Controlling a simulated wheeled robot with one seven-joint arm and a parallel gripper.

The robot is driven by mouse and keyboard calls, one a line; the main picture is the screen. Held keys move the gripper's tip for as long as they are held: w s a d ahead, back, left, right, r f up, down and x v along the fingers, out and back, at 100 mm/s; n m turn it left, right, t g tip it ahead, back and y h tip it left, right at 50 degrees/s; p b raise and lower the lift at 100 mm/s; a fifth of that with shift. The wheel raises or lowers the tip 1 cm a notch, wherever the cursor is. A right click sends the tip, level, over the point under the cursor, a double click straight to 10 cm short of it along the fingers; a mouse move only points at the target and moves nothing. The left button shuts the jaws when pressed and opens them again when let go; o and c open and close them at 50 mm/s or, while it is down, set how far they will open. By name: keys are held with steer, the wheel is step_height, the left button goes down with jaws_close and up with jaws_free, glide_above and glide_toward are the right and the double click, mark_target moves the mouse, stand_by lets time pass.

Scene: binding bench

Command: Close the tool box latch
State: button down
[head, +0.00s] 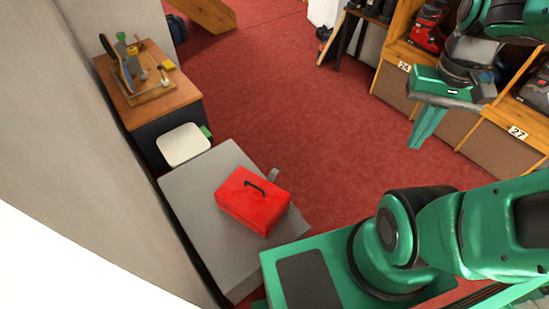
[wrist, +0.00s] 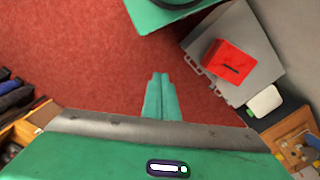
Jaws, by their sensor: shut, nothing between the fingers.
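A red tool box (head: 252,201) with a dark handle on its lid sits on a grey bench (head: 192,190). The lid looks down; the latch is too small to make out. In the wrist view the red tool box (wrist: 227,61) lies at the upper right on the grey surface (wrist: 262,40). My gripper (head: 422,136) hangs at the upper right of the head view, well apart from the box and over the red floor. Its green fingers (wrist: 161,82) are together and empty, pointing down in the head view.
A white-topped stool or bin (head: 184,145) stands behind the bench. A wooden table (head: 172,103) at the far left carries a tray with tools and bottles. Wooden shelves (head: 400,88) with boots line the right side. Red carpet between them is open.

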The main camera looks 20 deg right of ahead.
mark_target(272, 178)
steer(key=shift+d, duration=0.2)
steer(key=w+d+f+m+h, duration=0.1)
steer(key=w+d+f+h, duration=0.15)
steer(key=w, duration=1.25)
steer(key=w+a+f, duration=0.4)
steer(key=w+f, duration=0.7)
steer(key=w, duration=0.3)
steer(key=w+a+f+m, duration=0.1)
steer(key=w+a+f, duration=0.25)
steer(key=f, duration=0.25)
steer(key=w+a+f, duration=0.2)
steer(key=w+f, duration=0.2)
steer(key=f, duration=0.3)
steer(key=w+a+f+y, duration=0.1)
steer(key=a+f, duration=0.4)
steer(key=f, duration=0.8)
steer(key=w+a+f+m+y, duration=0.1)
steer(key=a+f, duration=0.5)
steer(key=f, duration=0.7)
steer(key=shift+f+m+t, duration=0.15)
steer(key=shift+m+t, duration=0.15)
